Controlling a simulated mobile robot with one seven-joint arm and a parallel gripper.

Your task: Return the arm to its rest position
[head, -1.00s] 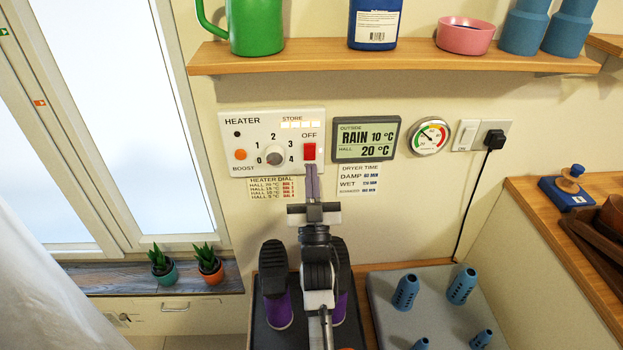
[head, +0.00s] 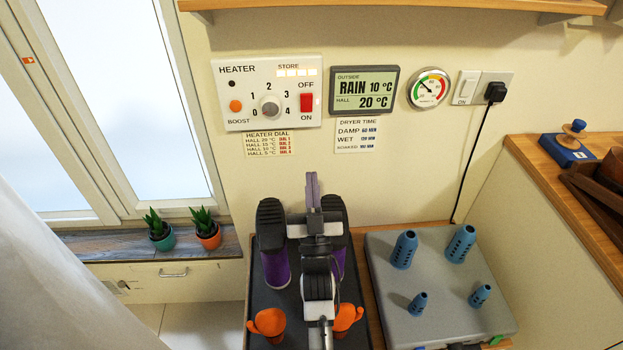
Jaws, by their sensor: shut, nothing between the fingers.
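My gripper (head: 313,190) is shut and empty in the head view. Its fingers point up the picture, below the heater panel and apart from it. The white heater panel (head: 250,117) is on the wall, with a round dial (head: 270,106), an orange boost button (head: 236,106) and a red switch (head: 307,102) marked OFF above and ON below. My gripper and arm cover part of a pair of purple and black boots (head: 274,262) that stand upside down on a dark tray (head: 260,325).
A grey dryer base (head: 440,300) with several blue pegs stands to the right. Potted plants (head: 207,235) stand on the sill at left. A grey display (head: 363,90) and a round gauge (head: 429,88) are on the wall. A wooden counter (head: 545,160) is at right.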

